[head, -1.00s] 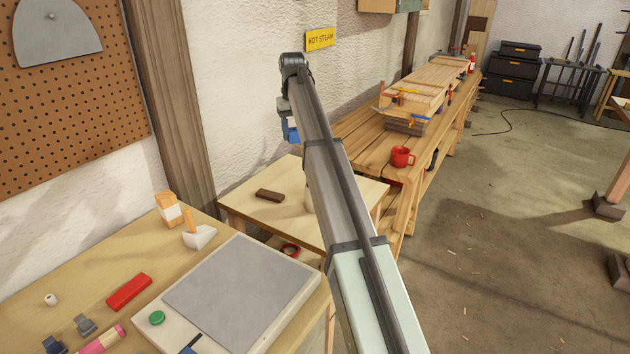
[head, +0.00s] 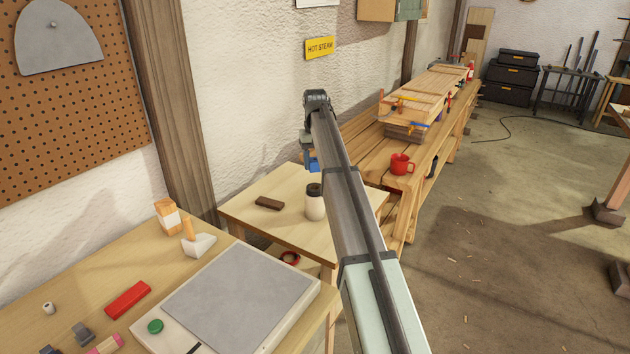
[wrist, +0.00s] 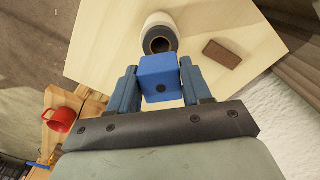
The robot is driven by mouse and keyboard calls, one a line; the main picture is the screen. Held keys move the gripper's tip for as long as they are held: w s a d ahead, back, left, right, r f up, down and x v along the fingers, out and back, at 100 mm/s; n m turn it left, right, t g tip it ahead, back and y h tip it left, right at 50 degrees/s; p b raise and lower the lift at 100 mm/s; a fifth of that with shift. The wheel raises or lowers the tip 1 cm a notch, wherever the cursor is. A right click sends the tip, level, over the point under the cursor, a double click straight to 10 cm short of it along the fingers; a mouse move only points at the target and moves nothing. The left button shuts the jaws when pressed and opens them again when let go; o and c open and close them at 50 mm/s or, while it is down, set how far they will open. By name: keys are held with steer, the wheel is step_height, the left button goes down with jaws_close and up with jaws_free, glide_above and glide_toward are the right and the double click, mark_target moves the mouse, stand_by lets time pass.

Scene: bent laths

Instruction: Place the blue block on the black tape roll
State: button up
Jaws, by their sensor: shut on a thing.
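My gripper (wrist: 160,88) is shut on the blue block (wrist: 160,72), which sits between the two blue fingers in the wrist view. In the head view the block (head: 313,165) shows as a small blue patch below the arm's far end, partly hidden by the arm. The gripper holds it in the air over or near the small light wood table (head: 240,213).
A red mug (head: 401,163) stands on the long bench behind. Bare tabletop surrounds the brown block.

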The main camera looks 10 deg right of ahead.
mark_target(315, 188)
steer(key=shift+f, duration=3.3)
steer(key=shift+f, duration=0.2)
steer(key=o, duration=1)
steer(key=shift+o, duration=0.2)
steer(key=shift+r, duration=0.1)
step_height(315, 188, up, 12)
steer(key=shift+r, duration=0.1)
